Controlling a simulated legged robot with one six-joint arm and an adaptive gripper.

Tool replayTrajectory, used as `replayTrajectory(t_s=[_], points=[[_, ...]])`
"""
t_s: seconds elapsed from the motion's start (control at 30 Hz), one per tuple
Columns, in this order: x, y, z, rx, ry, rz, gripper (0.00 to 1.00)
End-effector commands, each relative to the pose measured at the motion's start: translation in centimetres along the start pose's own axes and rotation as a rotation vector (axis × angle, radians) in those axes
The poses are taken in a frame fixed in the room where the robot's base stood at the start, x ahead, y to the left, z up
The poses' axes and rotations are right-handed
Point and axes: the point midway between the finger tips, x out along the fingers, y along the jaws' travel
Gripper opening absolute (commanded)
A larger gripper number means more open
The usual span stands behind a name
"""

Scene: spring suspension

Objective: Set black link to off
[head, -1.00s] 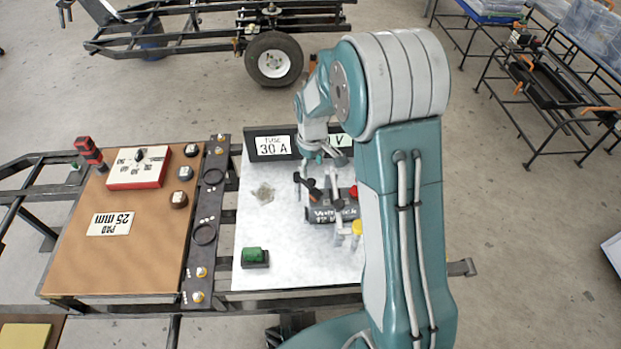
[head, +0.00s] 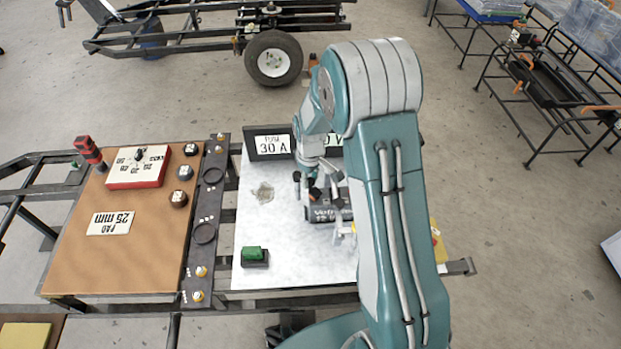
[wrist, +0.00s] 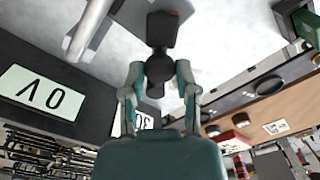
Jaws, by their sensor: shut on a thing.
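My gripper (wrist: 158,88) is shut on a black piece (wrist: 160,65), which I take to be the black link, in the wrist view. Its rounded end sits between the two fingers, and a dark stem runs away from them. In the head view my gripper (head: 318,183) is above the white board, beside the dark battery block (head: 326,214) with white lettering. My arm covers part of that block. The link's on or off position cannot be read here.
A 30 A sign (head: 270,144) stands at the board's back edge, and a 0 V display (wrist: 40,95) shows in the wrist view. A green switch (head: 254,254) is at the front left. The brown bench (head: 120,250) is to the left.

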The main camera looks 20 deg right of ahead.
Motion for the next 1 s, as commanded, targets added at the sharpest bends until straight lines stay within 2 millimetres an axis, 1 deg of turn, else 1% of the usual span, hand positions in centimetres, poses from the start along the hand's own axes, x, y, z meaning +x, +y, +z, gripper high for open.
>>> replayTrajectory(t_s=[0.03, 0.37, 0.57, 0.77, 1.0], points=[[0.1, 0.1, 0.3, 0.004, -0.007, -0.002, 0.00], [0.1, -0.1, 0.3, 0.015, -0.011, -0.002, 0.00], [0.2, -0.6, 0.3, 0.079, -0.012, -0.003, 0.00], [0.2, -1.4, 0.1, 0.217, -0.015, -0.004, 0.00], [0.3, -2.7, -0.4, 0.438, -0.017, -0.003, 0.00]])
